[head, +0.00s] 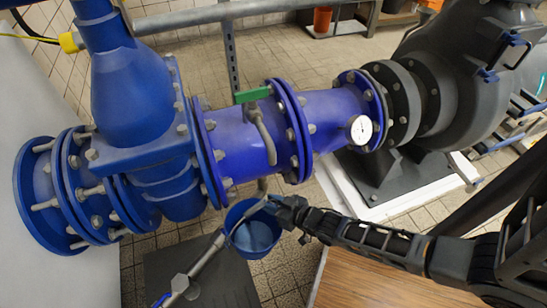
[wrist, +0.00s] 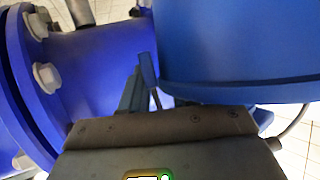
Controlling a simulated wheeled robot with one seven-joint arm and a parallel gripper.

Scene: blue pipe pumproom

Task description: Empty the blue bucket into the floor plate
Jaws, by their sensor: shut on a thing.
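The blue bucket (head: 237,217) hangs off the floor below the blue pipe, its open top towards the head camera. A lighter blue surface shows inside; I cannot tell whether it is liquid or the bottom. My gripper (head: 281,208) is shut on the bucket at its right rim. In the wrist view the bucket (wrist: 235,45) fills the upper right, and my gripper (wrist: 148,80) is close against its left side. The dark grey floor plate (head: 225,282) lies on the tiles below and left of the bucket, partly covered by a thin pipe.
A thin grey pipe with a valve (head: 180,284) crosses in front of the plate, close to the bucket. A wooden surface (head: 365,285) lies at the lower right.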

